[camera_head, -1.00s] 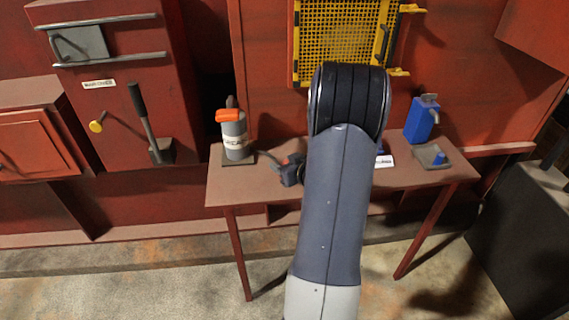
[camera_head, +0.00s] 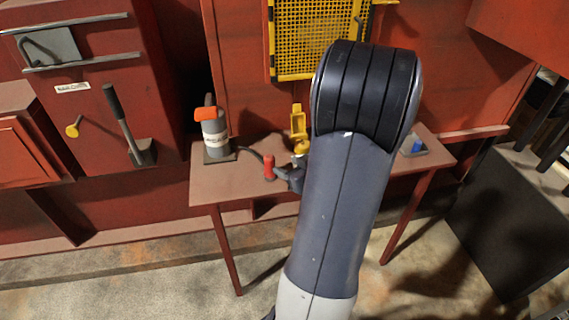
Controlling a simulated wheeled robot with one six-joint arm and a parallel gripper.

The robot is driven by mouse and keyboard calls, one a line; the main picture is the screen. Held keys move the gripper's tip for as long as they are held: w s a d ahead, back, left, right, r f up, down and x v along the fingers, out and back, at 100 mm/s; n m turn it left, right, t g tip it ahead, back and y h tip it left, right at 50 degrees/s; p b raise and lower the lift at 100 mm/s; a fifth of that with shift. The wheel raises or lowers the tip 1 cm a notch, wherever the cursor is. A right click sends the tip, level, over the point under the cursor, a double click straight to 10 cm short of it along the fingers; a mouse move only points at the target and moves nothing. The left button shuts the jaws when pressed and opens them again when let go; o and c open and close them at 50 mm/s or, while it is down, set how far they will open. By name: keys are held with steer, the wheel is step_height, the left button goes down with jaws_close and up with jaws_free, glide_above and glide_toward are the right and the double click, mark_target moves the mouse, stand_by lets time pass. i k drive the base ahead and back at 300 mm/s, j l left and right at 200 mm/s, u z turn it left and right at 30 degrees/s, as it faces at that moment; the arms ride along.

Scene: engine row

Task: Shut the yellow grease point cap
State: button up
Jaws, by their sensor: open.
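The yellow grease point cap (camera_head: 298,121) stands raised, upright above a round yellow base (camera_head: 302,147) on the far part of the table. The base is partly hidden by my arm. My gripper (camera_head: 284,174) shows as a small dark piece at the left of my arm, in front of and below the cap. It is open and looks apart from the cap. Most of it is hidden behind my arm.
A red cylinder (camera_head: 269,167) stands close to my gripper. A grey canister with an orange top (camera_head: 214,132) is at the table's (camera_head: 220,186) left end. A tray with a blue item (camera_head: 414,148) is at the right. A yellow mesh guard (camera_head: 308,38) hangs behind.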

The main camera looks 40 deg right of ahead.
mark_target(298, 126)
steer(key=z, duration=1.4)
